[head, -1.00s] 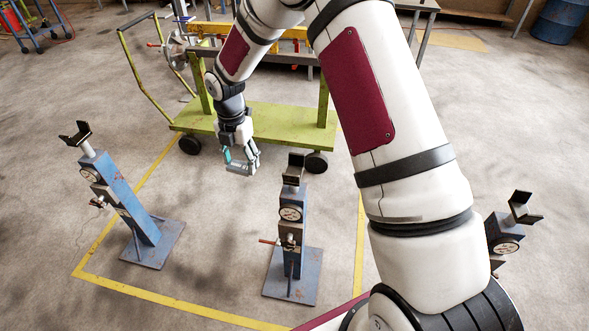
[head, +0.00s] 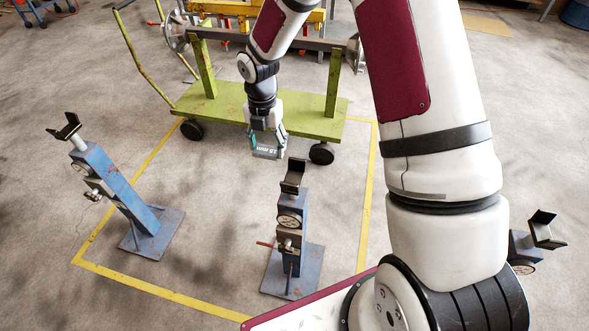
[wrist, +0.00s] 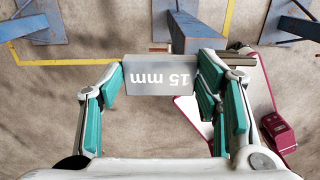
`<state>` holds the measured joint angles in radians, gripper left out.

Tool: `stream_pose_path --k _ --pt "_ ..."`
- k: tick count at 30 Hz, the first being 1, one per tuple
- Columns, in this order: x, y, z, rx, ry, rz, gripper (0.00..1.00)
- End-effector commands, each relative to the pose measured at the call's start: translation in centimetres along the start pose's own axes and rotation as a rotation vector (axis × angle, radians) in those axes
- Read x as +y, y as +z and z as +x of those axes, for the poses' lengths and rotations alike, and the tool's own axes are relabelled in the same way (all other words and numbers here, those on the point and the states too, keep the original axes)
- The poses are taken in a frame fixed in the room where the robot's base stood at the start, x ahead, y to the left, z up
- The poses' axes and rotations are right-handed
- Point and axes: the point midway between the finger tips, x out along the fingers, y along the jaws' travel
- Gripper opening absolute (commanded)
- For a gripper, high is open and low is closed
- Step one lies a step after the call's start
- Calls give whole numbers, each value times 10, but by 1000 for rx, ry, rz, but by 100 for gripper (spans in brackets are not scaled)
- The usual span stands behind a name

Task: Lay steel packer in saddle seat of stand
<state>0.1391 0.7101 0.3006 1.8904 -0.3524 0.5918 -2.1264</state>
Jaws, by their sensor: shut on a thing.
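My gripper (head: 268,141) is shut on a grey steel packer (head: 268,152). The wrist view shows the packer (wrist: 160,75) between the two fingertips (wrist: 160,72), with "15 mm" on its face, upside down there. The middle blue stand (head: 290,240) has a dark saddle seat (head: 293,176) on top, which looks empty. In the head view the packer is a little above and left of this saddle, apart from it. The left blue stand (head: 125,195) leans in the picture and has an open dark saddle (head: 66,128). A third stand's saddle (head: 543,232) shows at the right, its lower part hidden by my arm.
A green trolley (head: 240,113) bearing an axle (head: 270,42) stands behind my gripper. Yellow floor lines (head: 150,287) surround the middle stand. A crank handle (head: 268,245) sticks out left from that stand. Bare concrete lies between the stands.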

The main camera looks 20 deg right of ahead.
Motion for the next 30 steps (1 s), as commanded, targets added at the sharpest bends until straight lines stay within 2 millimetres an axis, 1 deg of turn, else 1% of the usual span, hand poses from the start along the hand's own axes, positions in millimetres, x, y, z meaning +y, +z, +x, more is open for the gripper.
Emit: stream_pose_path --k 1,6,9,12,17,20,25,30 --pt "-13 -6 -1 0 -2 2 18" --pt "-50 -23 3 1 -2 3 18" --pt "-66 -31 5 0 0 2 18" --pt "-77 -36 7 0 1 2 18" --pt "-84 -39 10 0 1 0 18" --pt "-84 -39 20 1 0 0 18" --pt "-83 -39 42 1 0 0 18" --pt "-83 -38 44 -1 1 1 18"
